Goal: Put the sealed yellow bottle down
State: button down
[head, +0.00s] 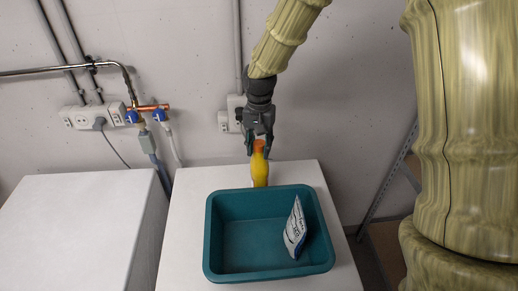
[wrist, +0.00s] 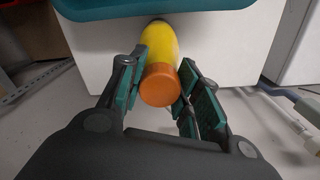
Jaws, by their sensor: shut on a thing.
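The yellow bottle (head: 260,172) has an orange cap, which is on. It is upright behind the teal tub in the head view, over the back part of the white machine top. I cannot tell whether its base touches the top. My gripper (head: 258,146) points down from above and is shut on the bottle near its cap. In the wrist view the bottle (wrist: 162,42) shows between the two finger pads of my gripper (wrist: 160,92), with the orange cap toward the camera.
The teal tub (head: 214,238) stands on the right white machine (head: 183,225) and holds a white and blue packet (head: 295,229). A second white machine (head: 75,225) stands at the left. Pipes and blue valves (head: 131,117) run along the wall behind. A metal shelf (head: 387,180) is at the right.

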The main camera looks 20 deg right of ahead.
jog(key=shift+f, duration=0.9)
jog(key=c, duration=1)
grip_release()
